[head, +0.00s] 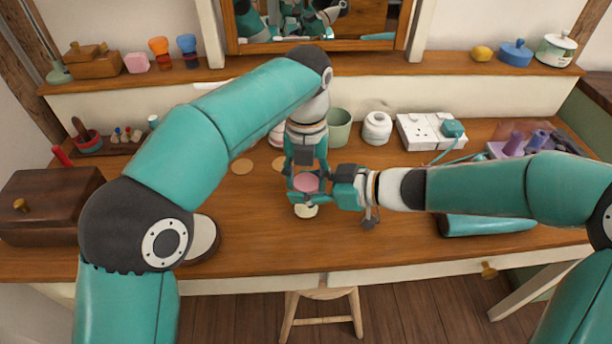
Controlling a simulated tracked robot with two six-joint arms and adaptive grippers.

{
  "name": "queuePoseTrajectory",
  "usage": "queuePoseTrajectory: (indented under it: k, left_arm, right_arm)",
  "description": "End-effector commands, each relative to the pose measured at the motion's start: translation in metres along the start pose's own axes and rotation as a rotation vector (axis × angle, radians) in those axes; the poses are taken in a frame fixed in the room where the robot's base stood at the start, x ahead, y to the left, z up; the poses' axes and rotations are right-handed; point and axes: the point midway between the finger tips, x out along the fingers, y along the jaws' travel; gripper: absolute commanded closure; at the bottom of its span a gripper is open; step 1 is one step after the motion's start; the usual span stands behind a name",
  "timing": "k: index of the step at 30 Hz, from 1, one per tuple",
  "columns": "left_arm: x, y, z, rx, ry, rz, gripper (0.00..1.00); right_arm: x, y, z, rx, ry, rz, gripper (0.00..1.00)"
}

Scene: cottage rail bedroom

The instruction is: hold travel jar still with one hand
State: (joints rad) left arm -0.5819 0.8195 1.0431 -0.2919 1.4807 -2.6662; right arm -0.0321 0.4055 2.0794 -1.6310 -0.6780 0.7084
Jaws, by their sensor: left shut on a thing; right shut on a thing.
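The travel jar, with a round pink top (306,182), is at the middle of the desk near its front edge, partly hidden by my grippers. A small pale round piece (306,211) shows just below it; I cannot tell if it is part of the jar. My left gripper (305,178) reaches down from above, its fingers shut around the pink top. My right gripper (328,190) comes in level from the right and is shut at the jar's side. The fingers overlap in the view, so the exact contact is hidden.
Behind the grippers stand a green cup (339,128), a white jar (377,128) and a white socket box (430,131). A teal roll (488,225) lies at right, a wooden box (50,205) at left. A stool (321,310) stands below the front edge.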

Motion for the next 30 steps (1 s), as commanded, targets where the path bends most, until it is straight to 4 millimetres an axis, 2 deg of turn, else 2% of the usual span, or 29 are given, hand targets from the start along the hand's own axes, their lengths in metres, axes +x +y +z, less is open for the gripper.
queuePoseTrajectory:
  k: [3, 10, 11, 15, 23, 30]
  left_arm:
    - [0.001, 0.001, 0.0, -0.068, 0.0, 0.001, 0.91]
    - [0.001, 0.001, 0.0, -0.069, 0.0, 0.002, 0.91]
    - [0.001, 0.001, 0.0, -0.069, 0.0, 0.002, 0.44]
    - [0.001, 0.001, 0.0, -0.067, 0.0, 0.001, 0.24]
    - [-0.001, -0.001, 0.001, -0.066, -0.004, -0.003, 0.24]
    - [-0.027, -0.001, 0.002, -0.066, -0.01, -0.006, 0.24]
  right_arm:
    - [0.001, -0.001, 0.006, 0.004, -0.012, -0.002, 1.0]
    - [0.001, -0.001, 0.006, 0.004, -0.012, -0.002, 1.0]
    - [0.001, -0.001, 0.006, 0.004, -0.012, -0.002, 1.0]
    - [0.001, -0.001, 0.006, 0.004, -0.013, -0.002, 1.0]
    - [0.001, -0.002, 0.006, 0.002, -0.013, -0.004, 1.0]
    - [0.002, -0.002, 0.006, 0.002, -0.012, -0.006, 1.0]
